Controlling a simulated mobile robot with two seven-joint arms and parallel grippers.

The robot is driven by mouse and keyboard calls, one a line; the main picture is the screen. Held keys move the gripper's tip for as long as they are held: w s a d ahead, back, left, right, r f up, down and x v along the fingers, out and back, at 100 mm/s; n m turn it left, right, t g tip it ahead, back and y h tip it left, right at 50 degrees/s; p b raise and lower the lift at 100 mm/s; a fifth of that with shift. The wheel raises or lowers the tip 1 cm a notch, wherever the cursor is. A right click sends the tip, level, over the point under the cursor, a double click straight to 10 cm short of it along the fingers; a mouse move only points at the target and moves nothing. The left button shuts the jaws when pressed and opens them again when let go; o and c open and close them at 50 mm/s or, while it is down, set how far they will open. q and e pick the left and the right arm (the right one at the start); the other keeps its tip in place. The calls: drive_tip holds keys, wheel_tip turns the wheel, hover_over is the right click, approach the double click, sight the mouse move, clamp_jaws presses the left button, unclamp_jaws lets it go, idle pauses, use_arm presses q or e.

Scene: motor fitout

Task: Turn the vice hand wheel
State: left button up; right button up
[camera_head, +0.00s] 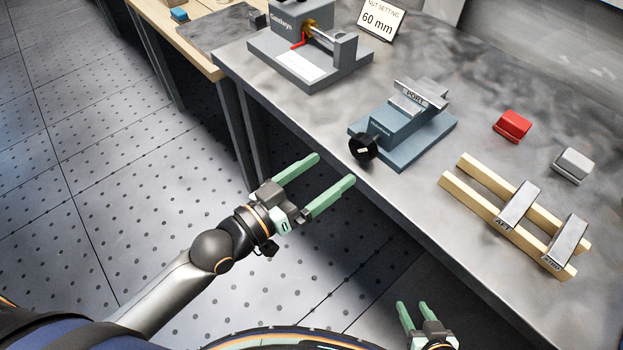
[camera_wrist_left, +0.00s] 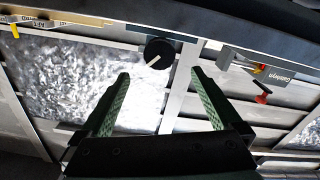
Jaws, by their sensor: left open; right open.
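The vice (camera_head: 405,125) is a blue-grey block on a base plate near the front edge of the metal bench, with a grey jaw piece marked "PORT" (camera_head: 421,95) on top. Its black round hand wheel (camera_head: 363,148) faces the front edge; a pale bar crosses its face. The wheel also shows in the left wrist view (camera_wrist_left: 159,53), ahead of the fingers. My left gripper (camera_head: 337,170) is open and empty, with green fingers pointing toward the bench, just short of the wheel and apart from it. My right gripper (camera_head: 412,306) is open and empty at the bottom, away from the bench.
A grey fixture (camera_head: 310,50) with a red handle stands behind left, beside a "60 mm" sign (camera_head: 381,19). Wooden rails (camera_head: 476,199) carry metal blocks at right. A red block (camera_head: 512,125) and a grey block (camera_head: 573,164) lie behind. Floor before the bench is clear.

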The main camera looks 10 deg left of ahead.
use_arm(q)
drive_tip(key=shift+v, duration=1.35)
